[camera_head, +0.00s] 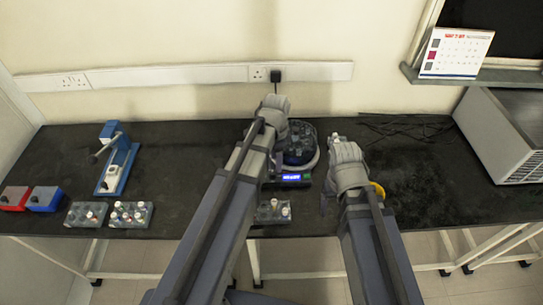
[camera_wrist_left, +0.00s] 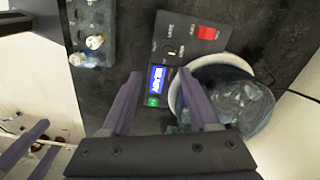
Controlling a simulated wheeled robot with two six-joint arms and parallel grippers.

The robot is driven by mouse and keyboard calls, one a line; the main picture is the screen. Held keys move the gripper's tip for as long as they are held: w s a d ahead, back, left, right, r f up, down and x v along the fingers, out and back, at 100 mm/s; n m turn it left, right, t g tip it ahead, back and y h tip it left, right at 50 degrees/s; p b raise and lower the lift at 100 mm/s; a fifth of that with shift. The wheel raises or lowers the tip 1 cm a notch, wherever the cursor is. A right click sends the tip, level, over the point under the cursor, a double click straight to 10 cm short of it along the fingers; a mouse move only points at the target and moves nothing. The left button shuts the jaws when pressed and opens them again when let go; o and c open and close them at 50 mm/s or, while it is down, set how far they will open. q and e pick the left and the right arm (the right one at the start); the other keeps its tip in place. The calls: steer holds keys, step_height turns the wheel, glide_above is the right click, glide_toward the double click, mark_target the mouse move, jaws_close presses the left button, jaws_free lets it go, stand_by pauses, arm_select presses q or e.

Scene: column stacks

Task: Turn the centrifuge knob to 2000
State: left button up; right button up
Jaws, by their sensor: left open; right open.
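The centrifuge stands on the black bench, with a round bowl (camera_head: 300,150) and a front panel with a lit blue display (camera_head: 291,177). In the left wrist view its panel shows the blue display (camera_wrist_left: 157,78), a small dark knob (camera_wrist_left: 170,49), a red switch (camera_wrist_left: 207,33) and a green light (camera_wrist_left: 153,101). The display's digits are too small to read. My left gripper (camera_wrist_left: 159,74) is open, its fingers spread either side of the display, short of the knob and apparently empty. My right gripper (camera_head: 326,200) is open to the right of the centrifuge; its fingers also show in the left wrist view (camera_wrist_left: 35,148).
A tube rack (camera_head: 271,213) stands in front of the centrifuge. Two more racks (camera_head: 88,214) (camera_head: 128,215), a blue-and-white device (camera_head: 115,165) and red and blue boxes (camera_head: 43,198) stand left. A grey box (camera_head: 500,140) stands right. The right bench between is clear except cables (camera_head: 408,128).

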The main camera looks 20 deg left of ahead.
mark_target(273, 173)
arm_select(q)
steer(key=shift+w+a+r, duration=0.2)
steer(key=shift+w+a, duration=0.1)
steer(key=shift+a, duration=0.3)
steer(key=shift+w+a, duration=0.1)
steer(key=shift+a, duration=0.05)
steer(key=shift+f, duration=0.25)
step_height(273, 173, down, 7)
steer(key=b, duration=0.8)
steer(key=shift+f, duration=0.2)
arm_select(e)
step_height(273, 173, down, 8)
steer(key=shift+r, duration=0.25)
steer(key=shift+r, duration=0.1)
arm_select(q)
jaws_close()
